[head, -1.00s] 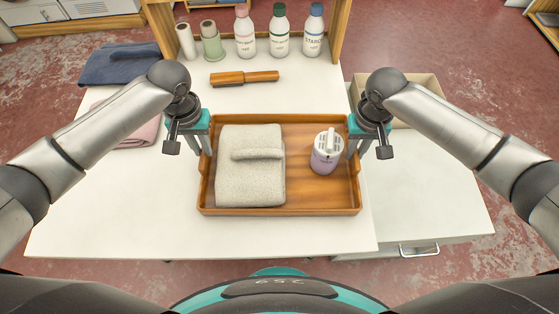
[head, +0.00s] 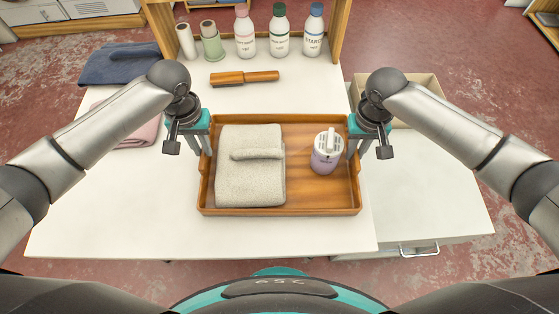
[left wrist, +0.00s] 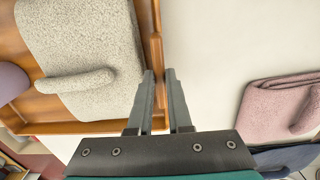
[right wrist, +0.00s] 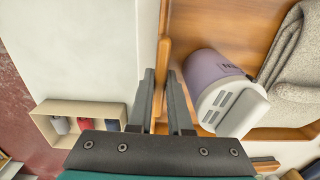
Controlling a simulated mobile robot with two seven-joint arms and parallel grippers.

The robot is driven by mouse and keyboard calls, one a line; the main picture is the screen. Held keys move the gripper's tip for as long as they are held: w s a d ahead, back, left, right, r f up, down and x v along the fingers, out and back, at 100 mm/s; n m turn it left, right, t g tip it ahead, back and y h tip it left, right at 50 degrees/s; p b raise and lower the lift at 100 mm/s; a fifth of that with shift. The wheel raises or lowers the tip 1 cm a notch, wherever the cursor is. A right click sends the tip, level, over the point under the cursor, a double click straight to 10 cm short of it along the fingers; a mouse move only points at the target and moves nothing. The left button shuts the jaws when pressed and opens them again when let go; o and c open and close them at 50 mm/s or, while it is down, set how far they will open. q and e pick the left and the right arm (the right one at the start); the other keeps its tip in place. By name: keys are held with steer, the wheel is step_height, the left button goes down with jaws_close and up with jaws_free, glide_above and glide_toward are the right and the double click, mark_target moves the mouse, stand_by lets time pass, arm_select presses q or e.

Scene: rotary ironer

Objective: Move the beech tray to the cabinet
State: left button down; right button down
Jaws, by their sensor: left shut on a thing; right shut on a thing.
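The beech tray (head: 315,198) is a brown wooden tray with raised rims, in the middle of the head view over the white table. A folded grey towel (head: 250,180) with a rolled piece on top lies in its left half. A lilac container with a white slotted lid (head: 327,152) stands in its right half. My left gripper (head: 207,150) is shut on the tray's left wall, also seen in the left wrist view (left wrist: 160,75). My right gripper (head: 353,150) is shut on the right wall, also seen in the right wrist view (right wrist: 164,75). Whether the tray touches the table is unclear.
A white cabinet (head: 440,195) with a drawer handle adjoins the table's right side. An open beige box (head: 415,95) stands at its back; the front is clear. A brush (head: 244,78), several bottles and folded cloths (head: 120,64) occupy the table's back and left.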

arm_select(q)
steer(key=shift+r, duration=0.25)
arm_select(e)
steer(key=shift+r, duration=0.25)
